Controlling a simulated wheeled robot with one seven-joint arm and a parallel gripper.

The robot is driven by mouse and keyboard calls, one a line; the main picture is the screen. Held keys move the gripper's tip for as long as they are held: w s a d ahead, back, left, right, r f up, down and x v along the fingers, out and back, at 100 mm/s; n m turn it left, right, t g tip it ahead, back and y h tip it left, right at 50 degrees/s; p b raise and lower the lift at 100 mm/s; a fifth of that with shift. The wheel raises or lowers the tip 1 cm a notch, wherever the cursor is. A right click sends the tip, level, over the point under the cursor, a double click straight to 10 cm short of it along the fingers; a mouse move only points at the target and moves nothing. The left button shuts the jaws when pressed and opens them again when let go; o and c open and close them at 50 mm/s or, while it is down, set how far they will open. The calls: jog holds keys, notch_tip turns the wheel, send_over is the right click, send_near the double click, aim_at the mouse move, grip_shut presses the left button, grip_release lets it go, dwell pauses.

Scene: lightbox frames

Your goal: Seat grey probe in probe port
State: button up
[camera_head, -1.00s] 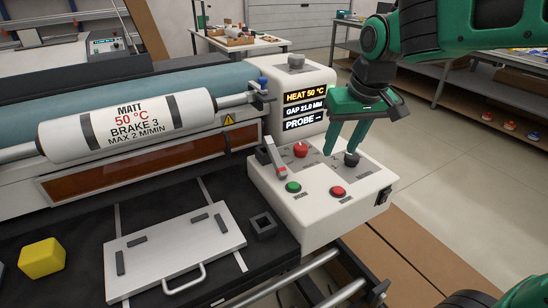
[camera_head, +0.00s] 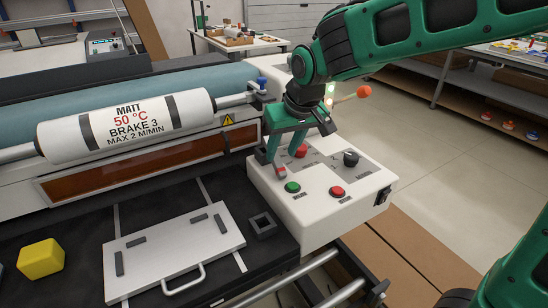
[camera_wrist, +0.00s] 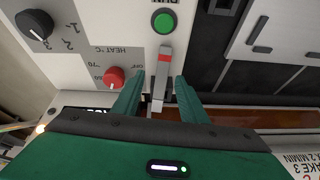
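My gripper (camera_head: 271,157) is over the left side of the white control box (camera_head: 320,222). In the wrist view my gripper (camera_wrist: 160,80) is open, with one finger on each side of a grey lever with a red band (camera_wrist: 163,72). Gaps show between the fingers and the lever. The lever's red end (camera_head: 281,172) shows in the head view, behind the green button (camera_head: 292,187). I cannot make out a grey probe in either view. I cannot tell where the probe port is; a dark square socket-like frame (camera_head: 263,225) lies on the black table.
The box carries a red knob (camera_head: 301,150), a black knob (camera_head: 351,158) and a red button (camera_head: 337,191). A metal plate with a handle (camera_head: 172,248) and a yellow block (camera_head: 41,258) lie on the black table. The roller (camera_head: 130,122) is behind. My arm hides the display.

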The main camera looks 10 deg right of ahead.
aim_at(277, 160)
jog(key=shift+x, duration=1.9)
jog(key=shift+s+a, duration=0.15)
grip_shut()
jog(key=shift+r, duration=0.15)
